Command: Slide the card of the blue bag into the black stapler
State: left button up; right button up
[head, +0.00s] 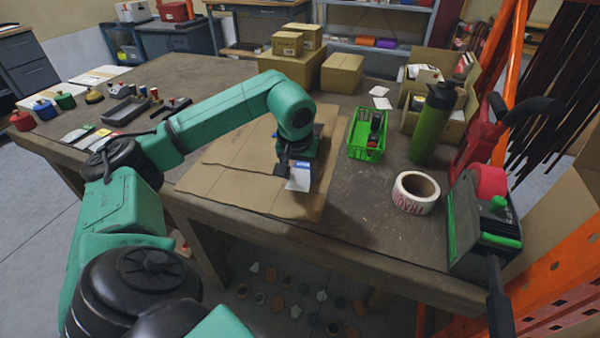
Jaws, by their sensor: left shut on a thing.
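My left gripper (284,167) points down over the brown cardboard on the near half of the table. It is shut on a small white card with blue on it (299,178), which I take to be the card of the blue bag. The rest of the bag is hidden or too small to tell. A dark, long thing (177,104) lies at the left behind my forearm; it may be the black stapler, but I cannot tell for certain. It is well apart from the card. My right gripper is not in view.
A green basket (366,140) stands right of the cardboard (225,180). Further right are a green bottle (433,122), a tape roll (414,193) and a dark tape device (468,225). Cardboard boxes (290,68) stand behind. Small jars (44,109) stand at the left.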

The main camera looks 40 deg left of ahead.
aim_at(304, 167)
pick_arm(q)
jog(key=shift+s+f+b, duration=0.2)
jog(key=shift+f+b, duration=0.75)
jog(key=shift+f, duration=0.05)
jog(key=shift+w+a+p, duration=0.2)
jog(key=shift+w+p, duration=0.2)
jog(key=shift+w, duration=0.1)
jog(key=shift+w+a+p, duration=0.2)
jog(key=shift+w+p, duration=0.15)
jog(key=shift+w, duration=0.1)
jog(key=shift+w+a+r+p, duration=0.1)
jog(key=shift+w+a+p, duration=0.2)
jog(key=shift+w+p, duration=0.2)
jog(key=shift+w+a+f+p, duration=0.2)
jog(key=shift+w+a+p, duration=0.15)
jog(key=shift+w, duration=0.4)
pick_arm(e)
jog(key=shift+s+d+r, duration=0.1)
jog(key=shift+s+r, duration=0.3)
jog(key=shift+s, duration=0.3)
pick_arm(q)
jog(key=o, duration=1.6)
jog(key=shift+c, duration=0.2)
jog(key=v, duration=1.4)
jog(key=shift+r+p, duration=0.25)
jog(key=shift+p, duration=0.2)
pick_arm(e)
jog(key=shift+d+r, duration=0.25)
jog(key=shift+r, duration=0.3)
